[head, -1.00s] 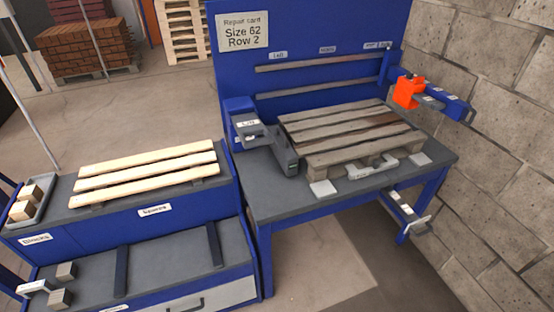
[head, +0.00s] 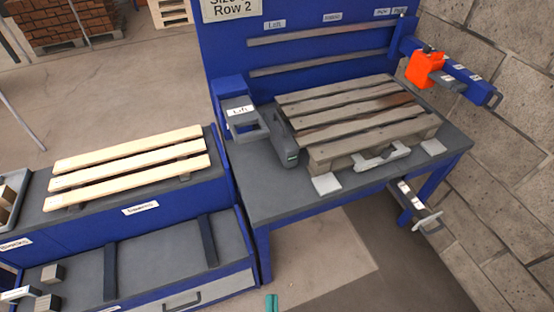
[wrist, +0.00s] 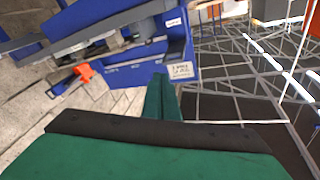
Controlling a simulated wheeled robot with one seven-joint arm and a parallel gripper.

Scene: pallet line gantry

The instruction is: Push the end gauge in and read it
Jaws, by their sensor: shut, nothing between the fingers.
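A grey block with a small green patch on its end (head: 285,142) stands at the left end of the worn pallet (head: 330,152) on the blue bench; it looks like the end gauge. No reading is legible on it. The green fingertips of my gripper (head: 271,302) show at the bottom edge of the head view, in front of the bench and well short of the block. In the wrist view my gripper (wrist: 163,98) is shut and empty, its fingers together. There the bench appears tilted at upper left, and I cannot make out the gauge.
A blue post with a grey handle labelled Lift (head: 240,110) stands left of the block. An orange clamp-like part (head: 425,68) hangs on a blue arm by the brick wall. A crank handle (head: 428,222) juts from the bench's right front. Pale boards (head: 130,165) lie on the left stand.

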